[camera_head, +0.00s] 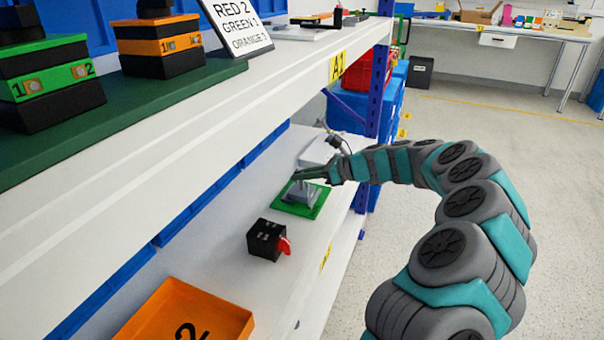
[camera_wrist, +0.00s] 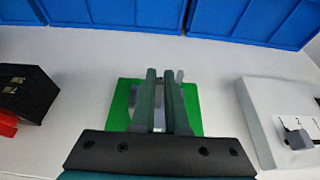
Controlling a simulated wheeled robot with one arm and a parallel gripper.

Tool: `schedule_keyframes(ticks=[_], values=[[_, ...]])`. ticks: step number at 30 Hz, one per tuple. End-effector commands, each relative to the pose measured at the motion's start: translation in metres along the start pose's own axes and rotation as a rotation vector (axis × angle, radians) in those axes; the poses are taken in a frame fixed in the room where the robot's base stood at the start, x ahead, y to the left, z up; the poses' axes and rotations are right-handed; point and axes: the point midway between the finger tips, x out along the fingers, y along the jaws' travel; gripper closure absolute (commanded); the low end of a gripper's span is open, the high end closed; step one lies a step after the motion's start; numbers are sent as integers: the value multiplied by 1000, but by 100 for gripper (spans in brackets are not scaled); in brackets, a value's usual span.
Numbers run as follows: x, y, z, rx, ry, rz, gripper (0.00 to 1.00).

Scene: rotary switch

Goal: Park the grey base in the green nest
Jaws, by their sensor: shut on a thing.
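The grey base (camera_head: 301,194) is over the green nest (camera_head: 303,207) on the lower shelf. My gripper (camera_head: 296,177) is shut on a narrow upright part of the grey base. The green nest (camera_wrist: 121,103) shows on both sides of the fingers there. I cannot tell whether the base is fully seated.
A black box with a red lever (camera_head: 266,240) stands left of the nest in the wrist view. A white box (camera_head: 320,151) stands on the other side. An orange tray (camera_head: 190,318) is nearer along the shelf. The upper shelf (camera_head: 200,118) overhangs, and blue bins (camera_wrist: 240,17) line the back.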

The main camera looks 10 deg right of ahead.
Motion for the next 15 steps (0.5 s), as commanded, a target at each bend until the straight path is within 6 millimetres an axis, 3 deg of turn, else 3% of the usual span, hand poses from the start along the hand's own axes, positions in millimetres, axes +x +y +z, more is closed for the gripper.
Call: schedule_keyframes(ticks=[2, 3, 11, 15], values=[[1, 0, -2, 0, 0, 0, 100], [0, 0, -1, 0, 0, 0, 84], [0, 0, -1, -1, 0, 0, 55], [0, 0, -1, 0, 0, 0, 53]])
